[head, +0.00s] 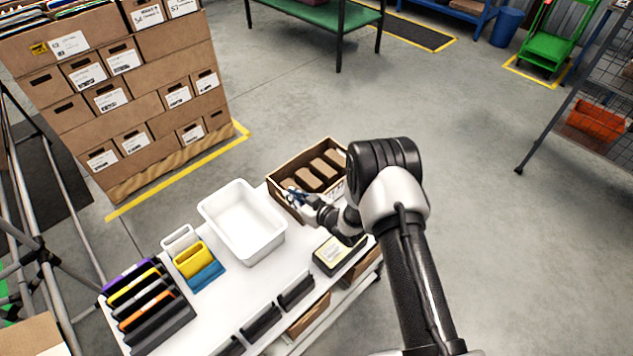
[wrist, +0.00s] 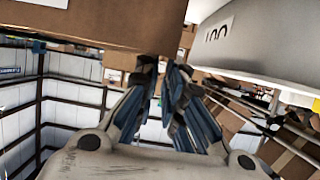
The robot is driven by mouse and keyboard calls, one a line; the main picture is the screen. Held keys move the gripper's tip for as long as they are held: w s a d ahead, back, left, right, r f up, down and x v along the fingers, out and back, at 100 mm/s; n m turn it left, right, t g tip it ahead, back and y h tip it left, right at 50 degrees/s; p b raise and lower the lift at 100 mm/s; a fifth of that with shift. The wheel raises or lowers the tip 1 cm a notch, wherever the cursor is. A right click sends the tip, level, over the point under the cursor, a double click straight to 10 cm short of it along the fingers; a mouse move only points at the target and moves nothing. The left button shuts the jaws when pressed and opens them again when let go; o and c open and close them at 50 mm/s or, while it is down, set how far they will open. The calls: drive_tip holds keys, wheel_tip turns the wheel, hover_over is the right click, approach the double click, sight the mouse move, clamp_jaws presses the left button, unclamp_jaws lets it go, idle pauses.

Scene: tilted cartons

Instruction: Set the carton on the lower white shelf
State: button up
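An open brown carton (head: 330,150) with brown dividers inside stands at the far right corner of the white table. My gripper (head: 294,194) is at the carton's near left wall. In the wrist view, my gripper's blue-grey fingers (wrist: 165,75) are close together just under a brown carton panel (wrist: 90,22). Whether they pinch the wall or only sit beside it cannot be told. The lower white shelf (head: 343,304) shows as a narrow strip below the table's right edge, with brown boxes (head: 309,314) on it. My arm hides part of the table's right side.
On the tabletop are a white bin (head: 243,222), yellow (head: 193,259) and blue (head: 206,276) trays, a file rack (head: 148,305) and a black box with a yellow label (head: 337,252). Stacked cartons (head: 125,85) stand at the left.

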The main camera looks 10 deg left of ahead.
drive_tip(key=x, duration=0.1)
drive_tip(key=b+x, duration=0.1)
drive_tip(key=x, duration=0.1)
drive_tip(key=shift+w+a+f, duration=0.1)
drive_tip(key=shift+a+f, duration=0.05)
drive_tip(key=shift+f, duration=0.2)
drive_tip(key=shift+r, duration=0.1)
clamp_jaws()
idle(0.4)
